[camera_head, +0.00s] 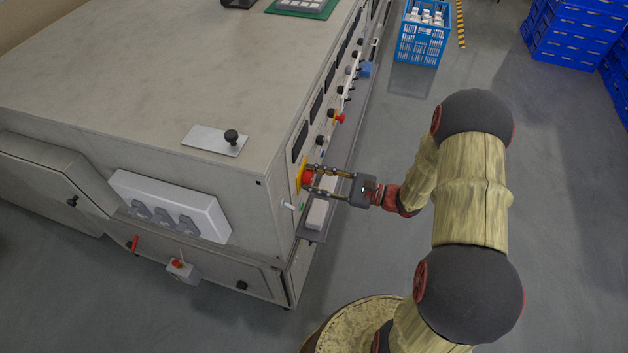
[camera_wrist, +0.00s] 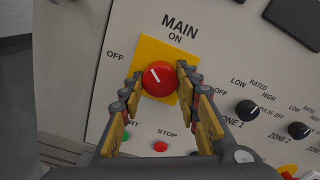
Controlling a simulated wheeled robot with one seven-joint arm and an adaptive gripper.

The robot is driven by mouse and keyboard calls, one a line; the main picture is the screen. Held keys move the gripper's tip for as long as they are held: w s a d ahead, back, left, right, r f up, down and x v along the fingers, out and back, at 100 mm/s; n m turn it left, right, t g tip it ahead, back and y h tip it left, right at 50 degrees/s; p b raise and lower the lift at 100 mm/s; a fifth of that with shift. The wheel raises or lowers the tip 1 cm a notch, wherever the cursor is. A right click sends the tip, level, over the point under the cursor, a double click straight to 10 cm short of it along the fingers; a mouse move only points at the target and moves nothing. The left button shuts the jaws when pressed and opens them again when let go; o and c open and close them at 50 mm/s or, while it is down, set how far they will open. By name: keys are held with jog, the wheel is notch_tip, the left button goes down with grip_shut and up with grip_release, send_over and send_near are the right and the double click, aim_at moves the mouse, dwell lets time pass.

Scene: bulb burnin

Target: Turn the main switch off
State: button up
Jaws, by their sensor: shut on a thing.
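The main switch is a red round knob (camera_wrist: 158,79) on a yellow plate (camera_wrist: 180,56), marked ON above and OFF to the left. Its white mark points up and to the left, between the two words. In the head view the red knob (camera_head: 307,176) is at the near end of the machine's side panel. My gripper (camera_head: 316,181) reaches it from the right. In the wrist view my gripper's fingers (camera_wrist: 165,88) are on both sides of the knob, shut on it. The exact contact is partly hidden by the fingertips.
A green START button (camera_wrist: 126,135) and a red STOP button (camera_wrist: 160,147) sit below the switch. Black zone knobs (camera_wrist: 247,110) are to the right. A ledge (camera_head: 312,232) runs under the panel. A blue crate (camera_head: 423,38) stands on the floor beyond. The floor right of my arm is clear.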

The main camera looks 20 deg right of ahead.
jog(key=n+b, duration=0.2)
jog(key=n, duration=0.2)
jog(key=shift+f, duration=0.1)
jog(key=shift+n+b, duration=1.1)
jog(key=shift+n, duration=0.7)
jog(key=o, duration=1.2)
jog(key=shift+c, duration=0.2)
jog(key=shift+d, duration=0.1)
jog(key=v, duration=1.2)
